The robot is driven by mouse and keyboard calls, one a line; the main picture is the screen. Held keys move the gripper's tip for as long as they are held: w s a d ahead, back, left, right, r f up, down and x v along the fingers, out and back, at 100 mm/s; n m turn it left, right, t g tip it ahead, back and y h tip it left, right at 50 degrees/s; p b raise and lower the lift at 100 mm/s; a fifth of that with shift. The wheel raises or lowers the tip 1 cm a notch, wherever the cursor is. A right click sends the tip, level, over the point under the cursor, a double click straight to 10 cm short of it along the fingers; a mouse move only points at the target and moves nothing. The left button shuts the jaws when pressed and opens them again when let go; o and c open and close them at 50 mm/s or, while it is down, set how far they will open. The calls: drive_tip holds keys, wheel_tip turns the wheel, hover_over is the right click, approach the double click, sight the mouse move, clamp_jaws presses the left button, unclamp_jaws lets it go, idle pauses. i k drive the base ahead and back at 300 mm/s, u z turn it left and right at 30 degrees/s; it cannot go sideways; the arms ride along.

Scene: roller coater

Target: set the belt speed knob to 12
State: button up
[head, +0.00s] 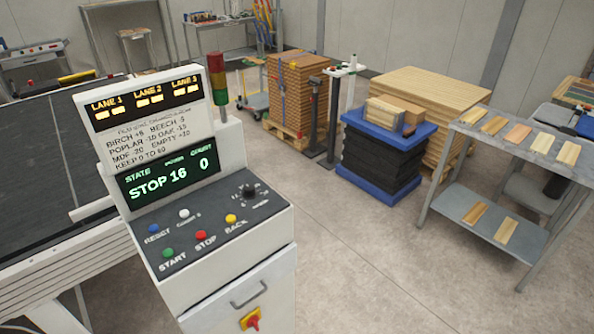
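The control panel (200,222) of the roller coater is at the left in the head view, on a white cabinet. A black rotary knob (249,191) sits at the panel's upper right, with small marks around it that are too small to read. My gripper is not in view, and nothing touches the knob.
The panel also bears blue (153,228), white, green (168,252), red (201,235) and yellow (231,219) buttons. A dark conveyor (45,160) lies left. A lift table (380,165) and a sample rack (520,135) stand right. Floor between cabinet and rack is clear.

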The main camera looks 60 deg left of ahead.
sight(250, 192)
drive_tip(key=i, duration=0.85)
drive_tip(key=u, duration=4.65)
drive_tip(key=i, duration=1)
drive_tip(key=z, duration=0.05)
